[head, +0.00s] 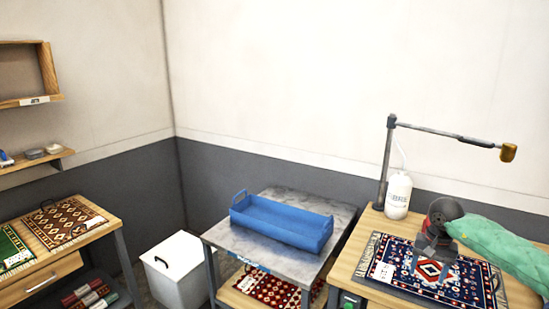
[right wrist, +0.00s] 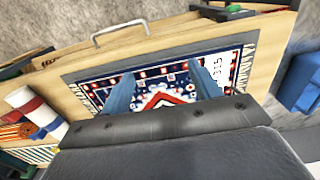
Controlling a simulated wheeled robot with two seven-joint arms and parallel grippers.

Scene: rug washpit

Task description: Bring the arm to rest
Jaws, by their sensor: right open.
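My right arm comes in from the right in a green sleeve in the head view. Its gripper (head: 428,252) is above the patterned blue, red and white rug (head: 465,280) on the right-hand wooden bench (head: 350,268). In the right wrist view the two blue-grey fingers (right wrist: 165,92) stand wide apart with nothing between them. The rug (right wrist: 150,80) shows below and beyond them, with a white numbered tag (right wrist: 218,70). Whether the fingertips touch the rug cannot be told. My left gripper is not in view.
A white bottle (head: 398,195) and a post with a side arm (head: 388,150) stand at the bench's back. A blue tray (head: 282,222) rests on the grey-topped table (head: 285,262). A white bin (head: 175,270) stands left of it. More rugs (head: 65,222) lie on the left bench.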

